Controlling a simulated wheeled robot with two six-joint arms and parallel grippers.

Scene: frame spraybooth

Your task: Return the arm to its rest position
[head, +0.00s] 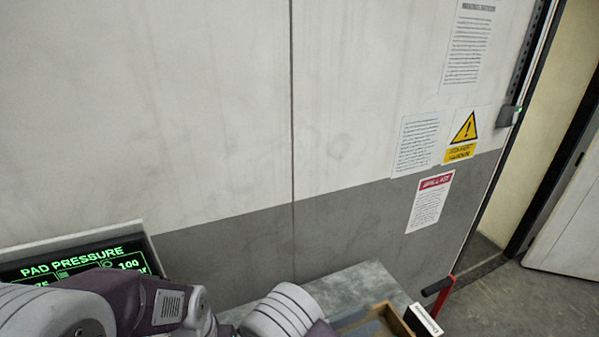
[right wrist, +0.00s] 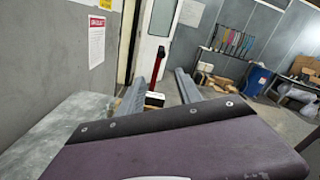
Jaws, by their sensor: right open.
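Links of my own arm, purple and light grey, cross the bottom of the head view; no fingertips can be made out there. In the right wrist view my right gripper (right wrist: 170,62) has its two grey fingers spread apart. No held object shows between them. The fingers reach out beyond the dark purple wrist body, past the edge of a grey table (right wrist: 60,125). My left gripper is not seen.
The grey tabletop (head: 362,287) has a wooden tray (head: 397,321) and a small white box (head: 423,320) at its right end. A pad pressure display (head: 85,262) stands at left. A red-posted stand (head: 441,293) is beyond. A wall (head: 200,110) rises behind.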

